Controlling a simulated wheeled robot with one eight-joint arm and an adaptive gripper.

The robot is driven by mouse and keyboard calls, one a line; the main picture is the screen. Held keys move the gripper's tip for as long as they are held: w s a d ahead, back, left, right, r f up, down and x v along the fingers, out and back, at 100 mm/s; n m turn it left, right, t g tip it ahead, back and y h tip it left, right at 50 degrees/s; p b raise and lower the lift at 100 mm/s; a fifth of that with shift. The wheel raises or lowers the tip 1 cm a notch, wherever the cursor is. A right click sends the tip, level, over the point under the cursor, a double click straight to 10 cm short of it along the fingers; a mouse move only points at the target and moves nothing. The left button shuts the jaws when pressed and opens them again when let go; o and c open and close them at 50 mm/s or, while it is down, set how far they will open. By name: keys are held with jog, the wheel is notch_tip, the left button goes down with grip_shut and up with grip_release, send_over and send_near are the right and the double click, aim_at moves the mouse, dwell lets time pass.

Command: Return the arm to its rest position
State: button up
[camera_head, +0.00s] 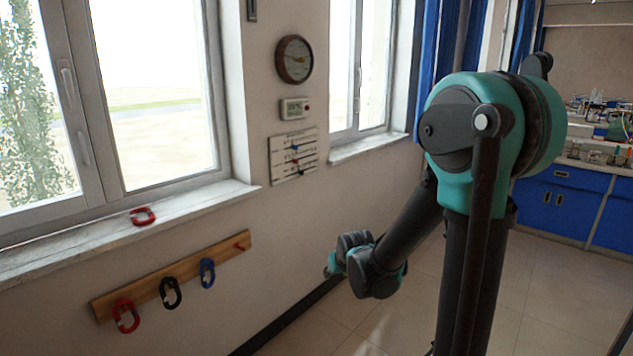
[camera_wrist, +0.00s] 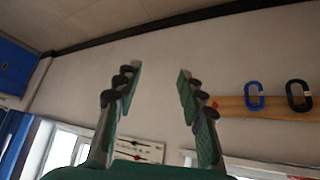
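My arm reaches from the right of the head view down toward the wall. My gripper (camera_head: 335,264) is at its far end, small and partly hidden by the wrist links. In the wrist view, the two fingers of my gripper (camera_wrist: 156,76) stand well apart with nothing between them. The plain wall shows behind them. The wrist picture looks upside down, with the floor at the top.
A wooden rail (camera_head: 190,269) on the left wall holds a red loop (camera_head: 126,330), a black loop (camera_head: 163,292) and a blue loop (camera_head: 209,273); its right peg is bare. Another red loop (camera_head: 143,216) lies on the windowsill (camera_head: 60,255). Blue cabinets (camera_head: 566,205) stand right.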

jog(key=s+d+m+g, duration=0.1)
jog(key=s+d, duration=0.3)
jog(key=s, duration=0.3)
jog(key=s+d+f+m+g+h, duration=0.1)
jog(key=s+d, duration=0.3)
jog(key=s, duration=0.3)
jog(key=s+d+f+g, duration=0.1)
jog(key=s+d, duration=0.3)
jog(key=s, duration=0.3)
jog(key=shift+s+d+f+m, duration=0.25)
jog(key=shift+s+d+m, duration=0.1)
jog(key=shift+s+m, duration=0.05)
jog(key=shift+a, duration=0.1)
